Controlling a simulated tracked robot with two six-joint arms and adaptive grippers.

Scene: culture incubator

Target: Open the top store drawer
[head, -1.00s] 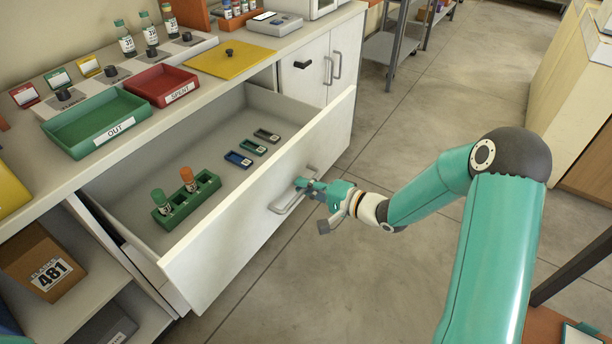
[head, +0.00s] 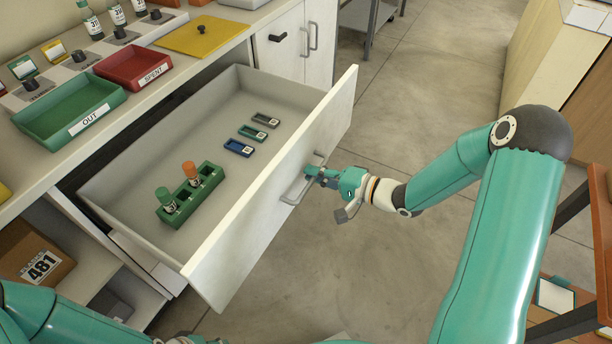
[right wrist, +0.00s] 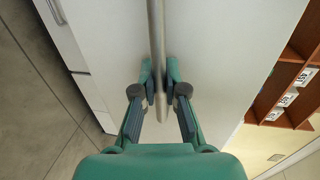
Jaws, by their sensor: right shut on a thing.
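The top store drawer (head: 238,232) stands pulled well out from under the counter in the head view. Its grey bar handle (head: 302,182) is on the white front. My right gripper (head: 313,174) is shut on this handle. In the right wrist view the fingers (right wrist: 159,88) close from both sides on the handle bar (right wrist: 156,40). Inside the drawer are a green rack (head: 190,195) with two capped vials and several small slotted trays (head: 240,148).
A green OUT tray (head: 68,110), a red SPENT tray (head: 132,68) and a yellow plate (head: 202,36) are on the counter. A box marked 481 (head: 38,258) is on the shelf below. An orange-brown rack (head: 598,215) stands at the right. The floor (head: 420,100) beyond the drawer is clear.

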